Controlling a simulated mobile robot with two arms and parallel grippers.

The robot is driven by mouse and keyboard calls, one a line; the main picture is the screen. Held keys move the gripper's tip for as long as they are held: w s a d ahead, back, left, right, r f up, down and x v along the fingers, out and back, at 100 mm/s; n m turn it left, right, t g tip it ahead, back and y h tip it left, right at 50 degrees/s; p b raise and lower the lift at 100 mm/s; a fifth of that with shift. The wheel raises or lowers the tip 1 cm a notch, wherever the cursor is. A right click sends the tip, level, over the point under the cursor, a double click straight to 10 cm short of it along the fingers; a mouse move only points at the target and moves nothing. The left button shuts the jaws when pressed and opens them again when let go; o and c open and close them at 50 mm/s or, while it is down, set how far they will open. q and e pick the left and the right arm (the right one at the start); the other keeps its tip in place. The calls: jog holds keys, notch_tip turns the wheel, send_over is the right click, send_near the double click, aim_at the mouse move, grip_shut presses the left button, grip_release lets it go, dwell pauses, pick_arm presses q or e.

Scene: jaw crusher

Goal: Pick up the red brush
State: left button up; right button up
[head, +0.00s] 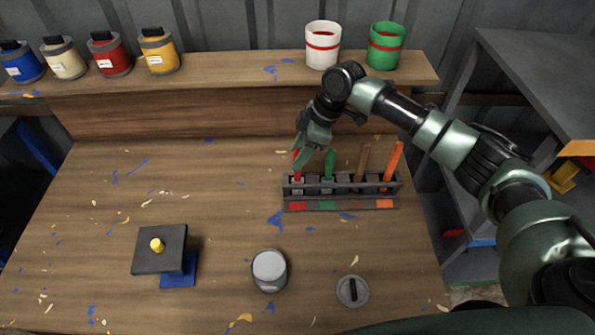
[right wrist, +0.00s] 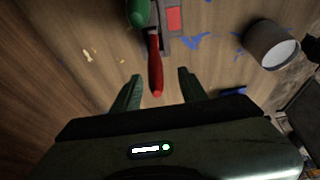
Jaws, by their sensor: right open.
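The red brush (head: 297,170) stands in the leftmost slot of a dark rack (head: 342,203), above a red label. Its handle points up. My right gripper (head: 304,150) is at the top of the red handle in the head view and partly hides it. In the right wrist view, the open fingers (right wrist: 157,82) stand on both sides of the red brush (right wrist: 156,72), with a gap on each side. The handle's end reaches between the fingertips. My left gripper is not in either view.
A green brush (head: 329,163), a brown brush (head: 362,160) and an orange brush (head: 392,163) share the rack. A raised shelf (head: 230,70) with cans runs behind.

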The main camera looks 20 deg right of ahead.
aim_at(293, 179)
jog(key=x, duration=0.2)
jog(key=p+x, duration=0.1)
jog(key=shift+w+f, duration=0.25)
jog(key=shift+f, duration=0.1)
jog(key=shift+a+f, duration=0.15)
jog(key=shift+f, duration=0.1)
grip_shut()
jog(key=shift+r, duration=0.1)
